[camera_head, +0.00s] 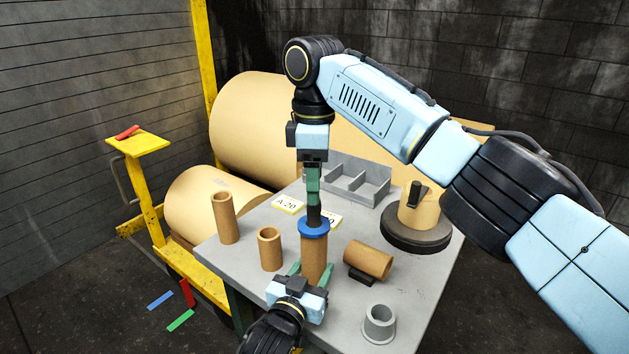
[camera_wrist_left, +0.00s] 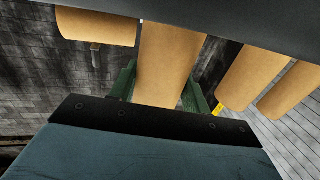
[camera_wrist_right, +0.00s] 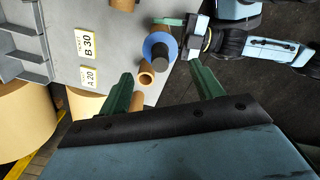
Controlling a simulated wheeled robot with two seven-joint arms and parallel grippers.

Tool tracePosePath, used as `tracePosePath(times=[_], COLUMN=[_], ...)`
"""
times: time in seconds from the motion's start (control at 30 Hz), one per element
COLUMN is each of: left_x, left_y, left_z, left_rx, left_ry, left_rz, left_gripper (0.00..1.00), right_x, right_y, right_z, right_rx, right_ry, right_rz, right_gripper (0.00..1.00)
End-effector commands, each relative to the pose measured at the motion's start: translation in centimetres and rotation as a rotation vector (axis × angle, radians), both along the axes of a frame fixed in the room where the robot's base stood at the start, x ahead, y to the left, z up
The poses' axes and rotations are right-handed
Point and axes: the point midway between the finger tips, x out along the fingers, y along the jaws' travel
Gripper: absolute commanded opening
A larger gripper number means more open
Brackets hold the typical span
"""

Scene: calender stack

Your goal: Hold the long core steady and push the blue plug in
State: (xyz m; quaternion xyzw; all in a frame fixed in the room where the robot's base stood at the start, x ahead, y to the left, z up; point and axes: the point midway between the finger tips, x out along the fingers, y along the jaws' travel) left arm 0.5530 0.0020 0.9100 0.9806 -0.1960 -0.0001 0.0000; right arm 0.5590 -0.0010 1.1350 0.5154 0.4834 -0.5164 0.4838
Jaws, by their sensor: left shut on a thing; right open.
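The long brown core (camera_head: 314,262) stands upright on the grey table. My left gripper (camera_head: 312,272) is shut on it from the front, low on its side; in the left wrist view the core (camera_wrist_left: 172,60) is between the green fingers. The blue plug (camera_head: 313,228) sits at the core's top, its blue flange over the rim; how deep it is cannot be told. A dark knob (camera_wrist_right: 160,52) rises from the flange. My right gripper (camera_head: 313,190) points down above the plug, open, its fingers apart from the knob in the right wrist view.
Two upright cores (camera_head: 226,220) (camera_head: 270,250) stand left, a lying core (camera_head: 368,258) right. A grey ring (camera_head: 379,324) is at the front, a divided tray (camera_head: 350,182) behind. A dark round stand (camera_head: 415,236) is at the right. Cards (camera_head: 288,204) lie behind the plug.

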Motion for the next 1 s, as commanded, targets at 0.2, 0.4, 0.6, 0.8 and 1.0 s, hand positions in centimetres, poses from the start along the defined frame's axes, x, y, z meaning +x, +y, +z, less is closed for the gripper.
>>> tracePosePath(times=[0.2, 0.4, 0.6, 0.8, 1.0], left_x=[-0.01, -0.01, -0.01, 0.00, -0.25], left_y=[-0.02, -0.02, -0.02, -0.01, 0.11], left_z=[0.01, 0.01, 0.01, 0.01, -0.03], left_rx=[0.000, 0.000, 0.000, 0.000, 0.000], left_ry=[0.000, 0.000, 0.000, 0.000, 0.000], left_rz=[0.000, 0.000, 0.000, 0.000, 0.000], left_gripper=[0.23, 0.23, 0.64, 0.72, 0.72], right_x=[0.00, -0.01, 0.00, 0.00, 0.00], right_y=[0.02, 0.02, 0.02, 0.02, 0.01], right_z=[-0.01, -0.02, -0.02, -0.02, -0.03], right_rx=[0.000, 0.000, 0.001, 0.000, 0.000], right_ry=[0.000, 0.000, 0.000, 0.000, 0.000], right_rz=[0.000, 0.001, 0.000, 0.000, 0.000], right_gripper=[0.65, 0.65, 0.65, 0.65, 0.65])
